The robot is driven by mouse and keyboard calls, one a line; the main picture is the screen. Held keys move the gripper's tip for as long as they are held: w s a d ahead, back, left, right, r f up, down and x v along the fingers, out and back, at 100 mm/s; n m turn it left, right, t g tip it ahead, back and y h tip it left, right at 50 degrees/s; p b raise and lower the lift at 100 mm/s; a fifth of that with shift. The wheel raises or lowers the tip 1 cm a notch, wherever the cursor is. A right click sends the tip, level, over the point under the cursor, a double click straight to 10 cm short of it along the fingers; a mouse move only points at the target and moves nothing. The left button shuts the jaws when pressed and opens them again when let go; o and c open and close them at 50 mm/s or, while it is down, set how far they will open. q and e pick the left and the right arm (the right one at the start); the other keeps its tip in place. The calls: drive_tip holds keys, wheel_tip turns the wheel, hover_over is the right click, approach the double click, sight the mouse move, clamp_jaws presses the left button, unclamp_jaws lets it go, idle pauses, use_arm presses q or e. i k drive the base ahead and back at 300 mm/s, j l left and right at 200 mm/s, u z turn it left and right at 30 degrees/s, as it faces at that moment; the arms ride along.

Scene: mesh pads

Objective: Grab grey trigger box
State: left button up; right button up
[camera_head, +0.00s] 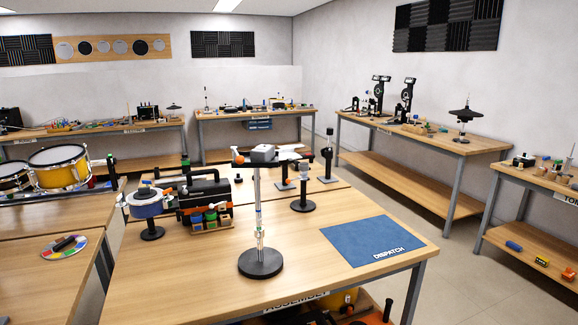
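A small grey box (264,152), which looks like the grey trigger box, rests at the top of a slim upright stand (259,205) with a round black base. The stand is on the wooden assembly table (200,290), left of the blue dispatch mat (375,242). An orange ball (239,159) shows just left of the box at the stand's top, and a pale flat piece shows to its right. Neither of my grippers is in view.
Behind the stand are a black-handled tool case (207,190), a blue-grey drum on a stand (147,203) and more black-based stands (303,205). Yellow drums (58,168) stand at left. The front of the table and the mat are clear.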

sight(263, 153)
drive_tip(key=i+l, duration=0.15)
drive_tip(key=l, duration=0.2)
drive_tip(key=i+l+u, duration=0.1)
drive_tip(key=i+l, duration=0.25)
drive_tip(key=l, duration=0.3)
drive_tip(key=i+l, duration=0.15)
drive_tip(key=l, duration=0.2)
drive_tip(key=i+u, duration=0.05)
